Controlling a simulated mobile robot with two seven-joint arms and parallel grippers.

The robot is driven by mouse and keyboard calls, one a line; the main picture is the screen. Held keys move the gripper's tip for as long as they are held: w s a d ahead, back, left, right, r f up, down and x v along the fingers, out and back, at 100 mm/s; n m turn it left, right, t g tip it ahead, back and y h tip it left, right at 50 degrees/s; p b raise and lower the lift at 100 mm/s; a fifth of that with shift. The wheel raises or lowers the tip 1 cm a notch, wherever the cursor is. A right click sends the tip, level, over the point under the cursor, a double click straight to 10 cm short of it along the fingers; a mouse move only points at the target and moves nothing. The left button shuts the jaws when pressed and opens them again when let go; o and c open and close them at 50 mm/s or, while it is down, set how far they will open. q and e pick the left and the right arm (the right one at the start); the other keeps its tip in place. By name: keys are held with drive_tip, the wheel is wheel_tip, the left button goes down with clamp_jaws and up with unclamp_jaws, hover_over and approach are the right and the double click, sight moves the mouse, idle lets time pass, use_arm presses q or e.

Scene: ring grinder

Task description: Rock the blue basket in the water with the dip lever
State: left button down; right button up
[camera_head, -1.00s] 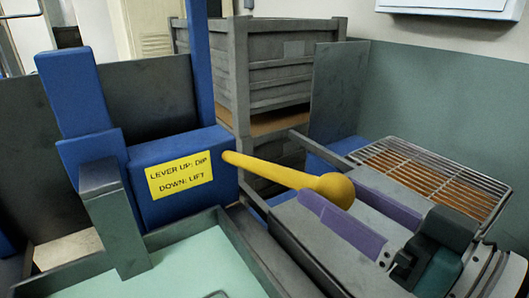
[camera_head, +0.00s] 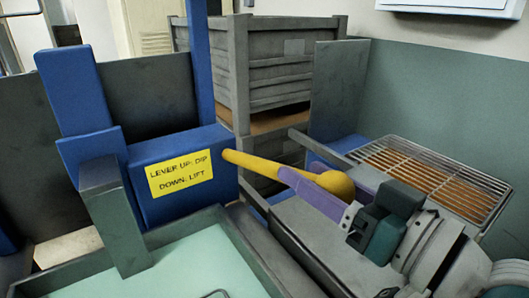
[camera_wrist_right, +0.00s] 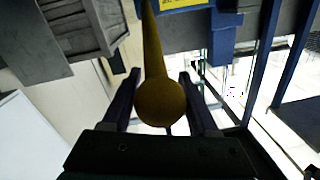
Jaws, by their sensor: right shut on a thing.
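The yellow dip lever (camera_head: 262,168) sticks out to the right from a blue housing with a yellow label (camera_head: 180,174) reading "LEVER UP: DIP, DOWN: LIFT". My right gripper (camera_head: 312,184) is shut on the lever near its round knob, one purple finger in front and one behind. In the right wrist view the knob (camera_wrist_right: 160,102) sits between the two fingers (camera_wrist_right: 160,85). Pale green water (camera_head: 190,268) fills a grey-rimmed tank at the lower left. A thin dark wire shape shows at the bottom edge over the water. I cannot make out the blue basket. My left gripper is out of view.
A wire rack (camera_head: 430,180) lies to the right of the lever. A grey crate (camera_head: 275,75) stands behind it. A grey panel (camera_head: 338,92) rises behind the rack.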

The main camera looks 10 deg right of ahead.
clamp_jaws()
idle(0.4)
drive_tip(key=r+p, duration=0.1)
drive_tip(key=r, duration=0.1)
drive_tip(key=w+r+p, duration=0.1)
drive_tip(key=r+p, duration=0.1)
drive_tip(key=w+r+p, duration=0.1)
drive_tip(key=r+p, duration=0.1)
drive_tip(key=shift+a+r, duration=0.2)
drive_tip(key=shift+a, duration=0.2)
drive_tip(key=w+r+p, duration=0.1)
drive_tip(key=w+a+r+p, duration=0.1)
drive_tip(key=w, duration=0.1)
drive_tip(key=shift+r, duration=0.4)
